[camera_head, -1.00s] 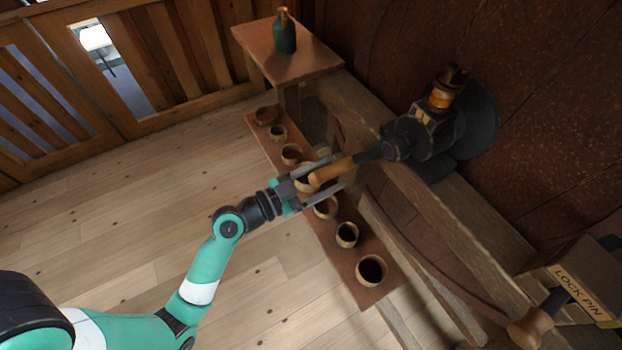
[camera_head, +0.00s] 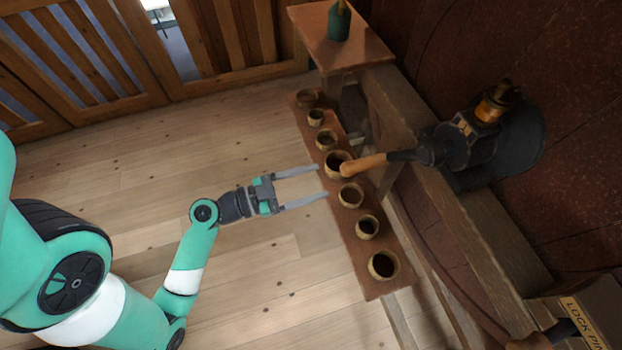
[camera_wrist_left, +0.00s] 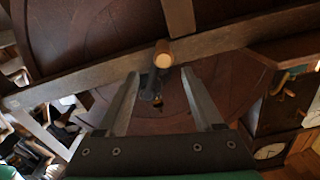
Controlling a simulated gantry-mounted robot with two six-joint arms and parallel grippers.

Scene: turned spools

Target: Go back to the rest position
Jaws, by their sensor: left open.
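My left gripper (camera_head: 322,182) is open and empty over the wooden floor, its fingertips at the near edge of a shelf of cups. A wooden handle (camera_head: 364,163) on a dark machine (camera_head: 462,142) points toward the gripper and lies beyond its fingertips, apart from them. In the left wrist view, the handle's round end (camera_wrist_left: 162,58) shows ahead between the two open fingers (camera_wrist_left: 160,78). My right gripper does not show in either view.
A brown shelf (camera_head: 372,285) holds several round cups, set along the wooden beam. A small table (camera_head: 310,27) with a green bottle (camera_head: 339,24) stands at the back. A LOCK PIN box (camera_head: 592,318) is at the lower right. The plank floor (camera_head: 120,190) at left is clear.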

